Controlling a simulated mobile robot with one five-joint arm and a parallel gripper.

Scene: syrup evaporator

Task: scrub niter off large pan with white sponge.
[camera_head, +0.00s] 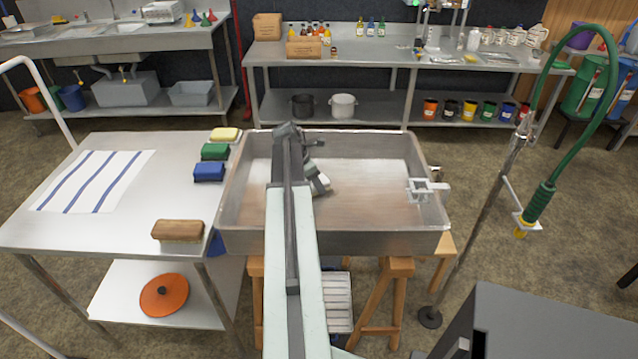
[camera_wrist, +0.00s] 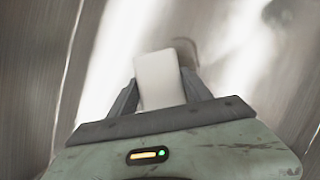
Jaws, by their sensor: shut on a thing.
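The large pan (camera_head: 380,238) is a wide metal tray on wooden supports in the head view. Its floor has a whitish patch with brownish areas around it; the floor also shows in the wrist view (camera_wrist: 240,55). My gripper (camera_head: 318,184) is inside the pan, left of its middle. In the wrist view my gripper (camera_wrist: 158,95) is shut on the white sponge (camera_wrist: 159,78), a pale block between the two fingers. The sponge is hidden by my arm in the head view. I cannot tell whether it touches the pan floor.
A metal table (camera_head: 120,215) left of the pan holds yellow (camera_head: 225,134), green (camera_head: 215,151) and blue (camera_head: 209,172) sponges, a brown brush (camera_head: 178,230) and a striped towel (camera_head: 95,181). A white bracket (camera_head: 427,188) sits on the pan's right rim. A green hose (camera_head: 541,202) hangs to the right.

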